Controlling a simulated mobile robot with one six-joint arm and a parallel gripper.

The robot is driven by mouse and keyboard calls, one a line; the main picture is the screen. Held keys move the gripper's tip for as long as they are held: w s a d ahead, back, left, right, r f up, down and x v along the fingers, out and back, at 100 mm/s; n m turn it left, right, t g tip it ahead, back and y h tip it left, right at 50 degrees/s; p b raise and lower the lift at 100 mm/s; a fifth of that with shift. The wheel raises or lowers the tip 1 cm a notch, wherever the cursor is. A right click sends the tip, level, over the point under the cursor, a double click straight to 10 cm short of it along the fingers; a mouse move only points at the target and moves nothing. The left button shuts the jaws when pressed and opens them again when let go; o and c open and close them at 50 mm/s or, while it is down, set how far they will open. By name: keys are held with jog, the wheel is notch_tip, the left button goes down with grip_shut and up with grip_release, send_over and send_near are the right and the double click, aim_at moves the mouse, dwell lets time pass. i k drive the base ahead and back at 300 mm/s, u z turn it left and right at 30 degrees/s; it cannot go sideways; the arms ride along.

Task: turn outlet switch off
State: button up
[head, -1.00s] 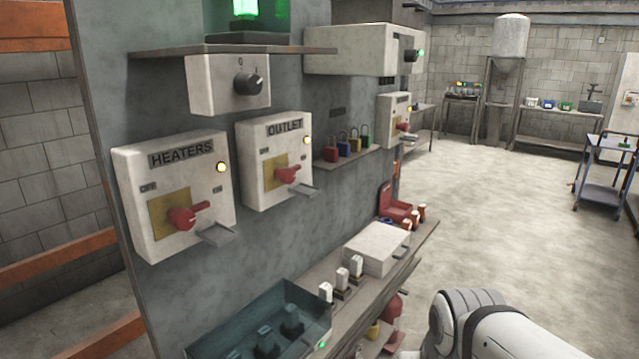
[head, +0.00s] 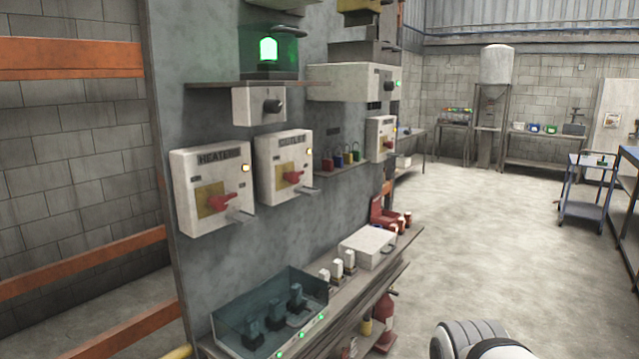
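The outlet switch box (head: 268,165) is a white box on the grey panel, right of the heaters box (head: 190,165). Its red handle (head: 293,177) points to the right over a yellow plate, with a grey bracket (head: 303,191) below and to its right. A small lamp at its upper right is lit. The heaters box has a similar red handle (head: 221,202) and a lit yellow lamp. My gripper is not in view. Only a white part of my arm shows at the bottom right.
Several padlocks (head: 340,158) sit on a small shelf right of the outlet box. Below, a shelf holds a teal tray (head: 235,318) and a white case (head: 368,247). A green beacon (head: 268,50) glows above. Open floor lies to the right, with a blue cart (head: 585,210).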

aim_at(293, 177)
jog(key=u, duration=0.15)
jog(key=i, duration=0.9)
jog(key=z, duration=0.05)
